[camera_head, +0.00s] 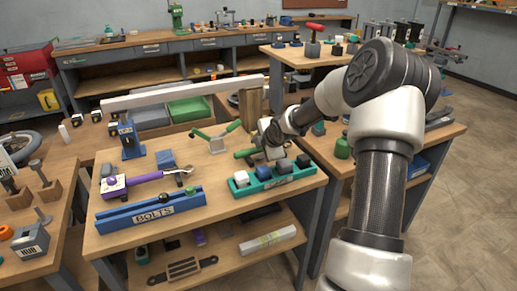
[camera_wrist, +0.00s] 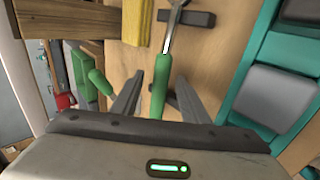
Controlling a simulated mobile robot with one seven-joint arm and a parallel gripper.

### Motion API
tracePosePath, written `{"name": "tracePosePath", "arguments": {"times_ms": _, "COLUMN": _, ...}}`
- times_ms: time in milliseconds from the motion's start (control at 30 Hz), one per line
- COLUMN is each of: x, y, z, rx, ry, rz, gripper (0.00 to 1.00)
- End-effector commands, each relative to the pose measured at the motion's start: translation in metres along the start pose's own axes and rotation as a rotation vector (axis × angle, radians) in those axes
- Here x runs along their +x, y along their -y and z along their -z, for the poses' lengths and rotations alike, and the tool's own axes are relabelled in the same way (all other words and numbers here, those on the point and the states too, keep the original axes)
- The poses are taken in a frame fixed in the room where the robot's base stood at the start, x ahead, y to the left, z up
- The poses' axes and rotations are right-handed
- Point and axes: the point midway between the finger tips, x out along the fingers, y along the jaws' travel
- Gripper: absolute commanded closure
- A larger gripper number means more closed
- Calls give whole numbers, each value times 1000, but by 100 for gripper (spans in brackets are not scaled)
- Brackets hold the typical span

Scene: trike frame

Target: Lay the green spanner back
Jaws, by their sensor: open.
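The green spanner (camera_wrist: 160,84) lies on the wooden bench top (camera_wrist: 212,62), its green handle between the two fingers of my gripper (camera_wrist: 160,95) in the wrist view. Its metal shaft runs away from me, its far end cut off by the frame, near a dark grey block (camera_wrist: 187,17). My gripper is open, with a gap on either side of the handle. In the head view my gripper (camera_head: 268,145) is low over the bench, beside the spanner's green handle (camera_head: 244,153). The rest of the spanner is hidden there by my gripper.
A teal tray (camera_wrist: 240,88) with grey blocks is close on the right; it also shows in the head view (camera_head: 262,186). A yellow block (camera_wrist: 136,20) and another green handle (camera_wrist: 96,80) lie to the left. A blue bolts tray (camera_head: 150,212) and a purple-handled tool (camera_head: 145,178) stand further left.

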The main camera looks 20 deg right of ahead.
Motion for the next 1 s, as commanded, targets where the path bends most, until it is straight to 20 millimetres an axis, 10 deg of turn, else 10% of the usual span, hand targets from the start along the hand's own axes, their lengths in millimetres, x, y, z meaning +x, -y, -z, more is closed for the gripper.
{"name": "tracePosePath", "arguments": {"times_ms": 267, "x": -20, "y": -2, "z": -2, "rx": 1, "ry": 2, "rz": 0, "gripper": 59}}
{"name": "tracePosePath", "arguments": {"times_ms": 1000, "x": -170, "y": -2, "z": -1, "rx": 2, "ry": 1, "rz": 0, "gripper": 59}}
